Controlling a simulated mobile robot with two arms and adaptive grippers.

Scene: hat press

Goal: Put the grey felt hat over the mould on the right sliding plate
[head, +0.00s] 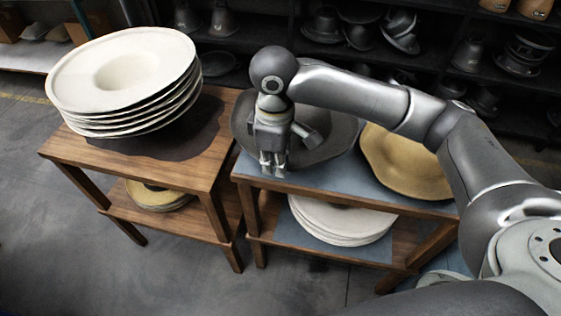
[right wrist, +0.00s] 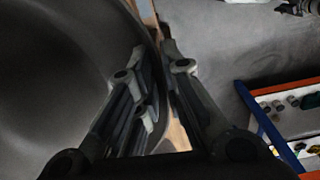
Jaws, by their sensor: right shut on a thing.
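The grey felt hat (head: 330,140) lies on the blue-topped wooden table, partly hidden behind my right gripper. My right gripper (head: 273,168) points down at the hat's near left brim and is shut on it. In the right wrist view the grey hat (right wrist: 60,80) fills the left side, and its brim edge runs between the two fingers of the gripper (right wrist: 160,80). The mould and the right sliding plate are not seen in either view. My left gripper is not in view.
A tan hat (head: 405,165) lies right of the grey one on the same table (head: 300,187). White hats (head: 340,220) are on its lower shelf. A stack of white hats (head: 125,75) stands on the left table (head: 205,160). Dark shelves with moulds (head: 400,30) line the back.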

